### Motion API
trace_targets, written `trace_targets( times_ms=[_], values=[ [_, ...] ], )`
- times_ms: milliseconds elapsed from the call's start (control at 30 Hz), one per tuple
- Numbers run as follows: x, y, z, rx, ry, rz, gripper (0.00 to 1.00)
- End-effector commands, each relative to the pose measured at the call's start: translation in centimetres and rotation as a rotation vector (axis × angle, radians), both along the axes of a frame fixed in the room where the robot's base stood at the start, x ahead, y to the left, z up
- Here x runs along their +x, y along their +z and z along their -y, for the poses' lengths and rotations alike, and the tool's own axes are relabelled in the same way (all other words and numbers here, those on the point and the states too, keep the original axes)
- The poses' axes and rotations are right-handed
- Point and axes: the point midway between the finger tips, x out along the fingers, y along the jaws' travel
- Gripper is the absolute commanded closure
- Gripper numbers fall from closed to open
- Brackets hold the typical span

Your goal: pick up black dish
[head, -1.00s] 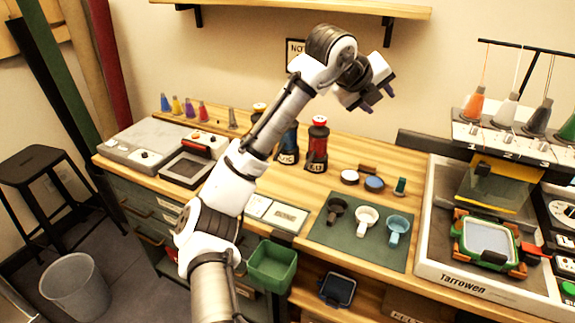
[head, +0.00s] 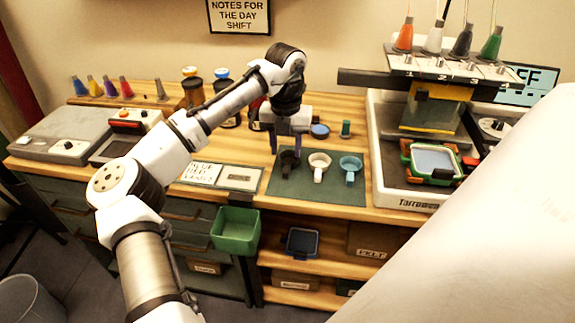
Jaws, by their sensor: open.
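The black dish (head: 287,163) is a small dark cup shape with a short handle at the left of the green mat (head: 330,194). A white dish (head: 319,161) and a blue dish (head: 350,163) stand in a row to its right. The gripper holds nothing that I can see.
A blue round pad (head: 320,131) and a small green item (head: 346,128) are behind the mat. The embroidery machine (head: 430,110) stands to the right, a green bin (head: 236,230) hangs at the front edge. The picture's lower right is blocked from sight.

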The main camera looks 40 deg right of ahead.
Motion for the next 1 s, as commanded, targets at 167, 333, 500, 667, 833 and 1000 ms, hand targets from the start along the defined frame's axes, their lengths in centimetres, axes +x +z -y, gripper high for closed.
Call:
trace_targets(
  times_ms=[167, 333, 500, 667, 833, 1000],
  values=[
    [-0.2, -1.7, -0.1, 0.002, 0.002, 0.001, 0.58],
    [-0.4, -4.3, 0.0, 0.001, 0.002, 0.0, 0.58],
    [-0.5, -5.3, 0.0, 0.0, 0.003, 0.0, 0.58],
    [-0.5, -5.3, 0.0, -0.001, 0.002, 0.001, 0.58],
    [-0.5, -5.3, 0.0, -0.001, 0.002, 0.001, 0.78],
    [-0.5, -5.3, 0.0, -0.001, 0.002, 0.001, 1.0]
  ],
)
